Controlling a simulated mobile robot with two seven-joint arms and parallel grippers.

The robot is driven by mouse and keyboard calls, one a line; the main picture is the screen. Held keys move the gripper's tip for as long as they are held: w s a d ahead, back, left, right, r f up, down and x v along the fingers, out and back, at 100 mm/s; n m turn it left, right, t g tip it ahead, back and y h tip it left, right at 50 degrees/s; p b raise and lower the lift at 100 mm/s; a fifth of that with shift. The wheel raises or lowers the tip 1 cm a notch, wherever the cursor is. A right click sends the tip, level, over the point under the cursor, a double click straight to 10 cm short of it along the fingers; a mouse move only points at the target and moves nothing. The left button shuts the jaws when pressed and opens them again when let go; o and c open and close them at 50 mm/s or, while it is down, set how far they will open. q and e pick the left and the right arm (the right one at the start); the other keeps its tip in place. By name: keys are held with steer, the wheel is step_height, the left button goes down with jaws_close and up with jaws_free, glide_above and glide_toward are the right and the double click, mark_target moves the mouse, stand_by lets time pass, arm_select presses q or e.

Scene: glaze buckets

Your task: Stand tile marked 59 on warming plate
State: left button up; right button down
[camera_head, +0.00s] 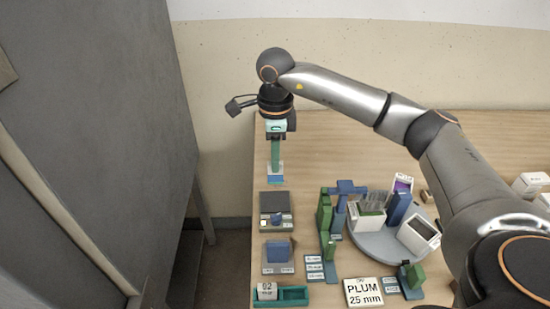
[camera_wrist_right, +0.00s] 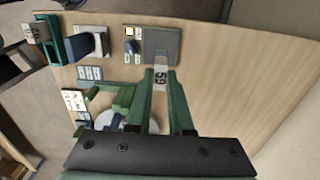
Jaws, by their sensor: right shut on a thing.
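My right gripper (camera_head: 276,168) hangs above the far left part of the table, pointing down. Its green fingers (camera_wrist_right: 166,85) are shut on a tile with a pale label marked 59 (camera_wrist_right: 160,78). The tile's blue lower part (camera_head: 276,180) shows below the fingertips in the head view. A dark grey square plate with a small control strip, which looks like the warming plate (camera_head: 275,203), lies on the table just nearer than the tile. It also shows in the wrist view (camera_wrist_right: 160,45). The tile appears apart from it. My left gripper is not in view.
A grey stand with a blue block (camera_head: 279,250) and a green tray with a tile marked 02 (camera_head: 295,296) sit nearer. A round grey turntable (camera_head: 380,242) with boxes stands to the right, beside green and blue blocks.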

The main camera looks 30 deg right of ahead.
mark_target(275, 182)
steer(key=shift+f+b, duration=0.65)
steer(key=shift+f, duration=0.25)
steer(key=shift+f+b, duration=0.3)
steer(key=shift+f, duration=0.1)
steer(key=shift+f+b, duration=0.6)
steer(key=shift+f, duration=0.15)
step_height(275, 182, down, 2)
steer(key=shift+b, duration=0.6)
steer(key=shift+f, duration=0.35)
arm_select(q)
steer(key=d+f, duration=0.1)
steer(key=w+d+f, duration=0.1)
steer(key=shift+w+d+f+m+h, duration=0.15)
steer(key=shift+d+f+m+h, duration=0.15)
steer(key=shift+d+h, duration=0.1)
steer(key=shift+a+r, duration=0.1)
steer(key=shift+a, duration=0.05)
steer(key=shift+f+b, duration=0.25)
steer(key=shift+b, duration=0.1)
arm_select(e)
steer(key=shift+f, duration=0.3)
steer(key=c, duration=0.7)
jaws_free()
steer(key=shift+c, duration=0.2)
